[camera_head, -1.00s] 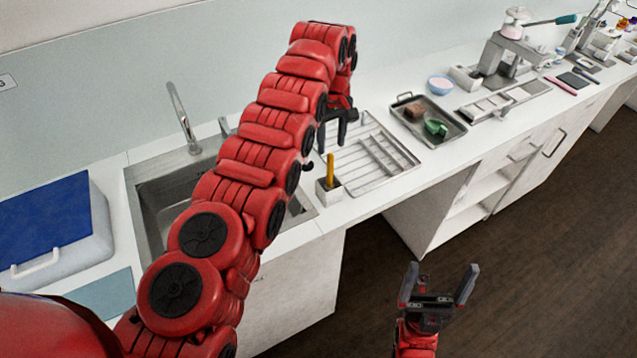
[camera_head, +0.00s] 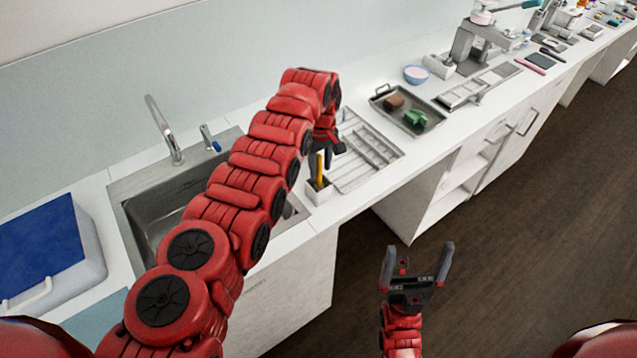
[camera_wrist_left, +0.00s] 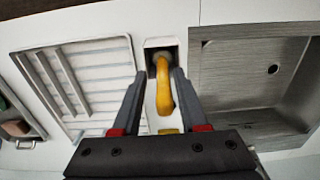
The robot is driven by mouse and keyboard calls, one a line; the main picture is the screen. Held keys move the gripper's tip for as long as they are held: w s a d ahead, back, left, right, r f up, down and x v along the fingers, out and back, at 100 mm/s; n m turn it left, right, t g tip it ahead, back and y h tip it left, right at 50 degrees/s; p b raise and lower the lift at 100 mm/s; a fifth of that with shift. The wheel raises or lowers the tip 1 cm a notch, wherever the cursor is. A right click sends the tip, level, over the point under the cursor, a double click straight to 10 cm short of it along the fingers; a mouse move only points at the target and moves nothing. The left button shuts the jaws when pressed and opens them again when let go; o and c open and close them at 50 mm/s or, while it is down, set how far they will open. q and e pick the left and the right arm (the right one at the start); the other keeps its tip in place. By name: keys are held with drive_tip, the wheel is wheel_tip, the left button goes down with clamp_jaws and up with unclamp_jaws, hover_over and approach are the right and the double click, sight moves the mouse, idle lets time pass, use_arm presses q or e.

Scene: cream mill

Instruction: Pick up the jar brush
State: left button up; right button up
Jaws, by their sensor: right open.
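The jar brush (camera_head: 319,172) shows as a yellow handle standing up out of a small white holder (camera_head: 318,194) beside the sink; its lower end is hidden inside. My left gripper (camera_head: 322,150) is at the top of the handle. In the left wrist view, my left gripper (camera_wrist_left: 155,75) is open, with one finger on each side of the yellow brush handle (camera_wrist_left: 163,90) and gaps visible between. The holder (camera_wrist_left: 160,44) lies just beyond the fingertips. My right gripper (camera_head: 418,262) is open and empty, over the floor in front of the counter.
The sink (camera_head: 160,210) with its tap (camera_head: 165,130) lies left of the holder. A slatted metal drying rack (camera_head: 372,150) is right beside it, then a tray (camera_head: 425,122) with a brown block and a green item. A blue-topped box (camera_head: 45,240) stands far left.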

use_arm(q)
drive_tip(key=shift+s, duration=0.1)
drive_tip(key=shift+c, duration=1.2)
drive_tip(key=shift+a, duration=0.35)
clamp_jaws()
drive_tip(key=shift+d, duration=0.1)
